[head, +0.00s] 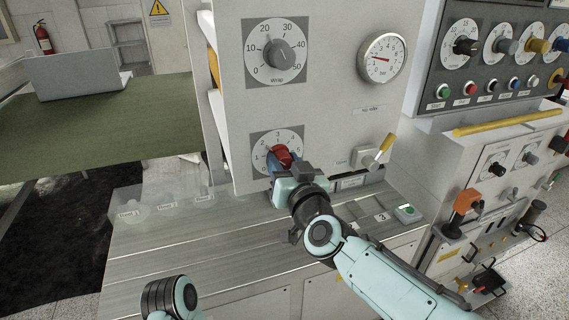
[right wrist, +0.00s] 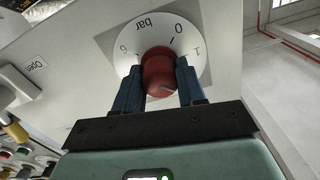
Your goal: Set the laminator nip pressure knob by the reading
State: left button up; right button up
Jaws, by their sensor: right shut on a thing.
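The red knob (head: 283,156) sits on the lower white dial (head: 293,138) of the grey panel. In the right wrist view the red knob (right wrist: 159,72) is between my blue fingertips, and the dial shows "bar", 0, 1 and 6 upside down. My right gripper (head: 279,164) is shut on the knob.
Above is the grey wrap knob (head: 285,55) on its own dial. A yellow-tipped lever (head: 376,155) stands right of the red knob. The metal bench (head: 180,240) at left is mostly clear.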

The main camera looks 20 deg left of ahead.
jog(key=m, duration=0.4)
jog(key=shift+m, duration=0.3)
jog(key=m+b, duration=0.1)
jog(key=m, duration=0.3)
jog(key=shift+m, duration=0.3)
jog(key=m, duration=0.4)
jog(key=shift+m, duration=0.3)
pick_arm(q)
jog(key=shift+s+f+b, duration=0.3)
jog(key=shift+s+f, duration=0.2)
jog(key=shift+f, duration=0.2)
jog(key=shift+s+f+b, duration=0.3)
jog(key=shift+s+f, duration=0.15)
jog(key=shift+f, duration=0.25)
pick_arm(e)
jog(key=shift+m, duration=2.1)
jog(key=o, duration=1.1)
jog(key=shift+c, duration=0.2)
